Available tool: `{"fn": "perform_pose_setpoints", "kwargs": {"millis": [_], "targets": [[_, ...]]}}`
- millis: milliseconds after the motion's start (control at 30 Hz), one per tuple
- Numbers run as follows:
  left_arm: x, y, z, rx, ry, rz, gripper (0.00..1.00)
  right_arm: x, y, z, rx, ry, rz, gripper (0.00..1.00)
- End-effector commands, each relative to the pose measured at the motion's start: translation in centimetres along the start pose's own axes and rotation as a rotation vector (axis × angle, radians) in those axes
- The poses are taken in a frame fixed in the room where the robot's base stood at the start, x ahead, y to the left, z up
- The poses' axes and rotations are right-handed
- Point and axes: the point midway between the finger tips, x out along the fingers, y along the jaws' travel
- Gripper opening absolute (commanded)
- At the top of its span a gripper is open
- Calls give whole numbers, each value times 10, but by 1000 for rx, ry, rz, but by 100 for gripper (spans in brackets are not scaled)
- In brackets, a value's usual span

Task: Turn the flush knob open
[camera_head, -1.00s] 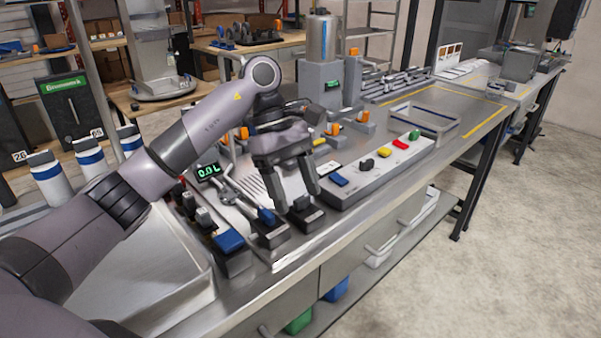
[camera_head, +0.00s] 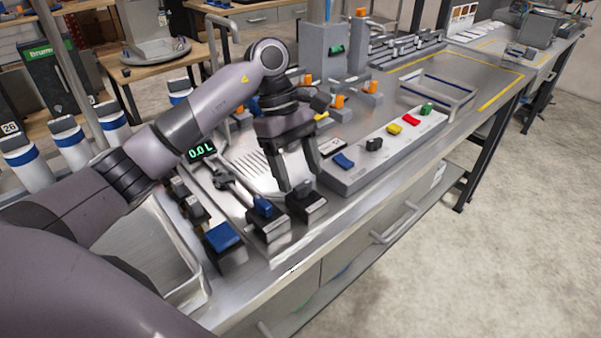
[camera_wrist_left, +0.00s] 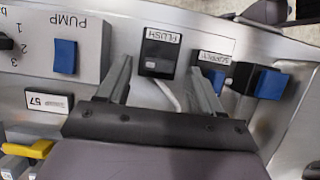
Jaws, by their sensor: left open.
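The flush knob's dark block (camera_head: 309,208) stands near the front edge of the steel bench, right of a block with a blue knob (camera_head: 263,207). In the left wrist view the block labelled FLUSH (camera_wrist_left: 158,62) lies between the fingers, with its dark knob on a dark face, so the knob's angle is hard to tell. My left gripper (camera_head: 301,181) points down over the flush block, open and empty. In the left wrist view its fingers (camera_wrist_left: 160,68) are spread to either side of the block. I cannot tell whether they touch it. My right gripper is not in view.
The blue-knobbed SUPPLY block (camera_wrist_left: 213,72) is close beside one finger. A grey panel with coloured knobs (camera_head: 385,148) stands to the right, its blue PUMP knob (camera_wrist_left: 65,56) nearest. A display reads 0.0L (camera_head: 201,150). An empty tray (camera_head: 437,92) sits further back.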

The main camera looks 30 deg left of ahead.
Motion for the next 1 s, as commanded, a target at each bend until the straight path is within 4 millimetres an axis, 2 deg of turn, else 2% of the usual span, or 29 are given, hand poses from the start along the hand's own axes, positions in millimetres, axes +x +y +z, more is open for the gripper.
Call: {"fn": "perform_pose_setpoints", "kwargs": {"millis": [200,500,667,700,1000], "targets": [[18,0,0,0,-1,-1,66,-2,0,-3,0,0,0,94],[19,0,0,0,-1,1,66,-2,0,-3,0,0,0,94],[19,0,0,0,0,0,14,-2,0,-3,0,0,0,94],[19,0,0,0,-1,0,10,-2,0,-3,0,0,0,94],[20,0,-1,-28,1,12,10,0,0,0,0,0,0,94]]}}
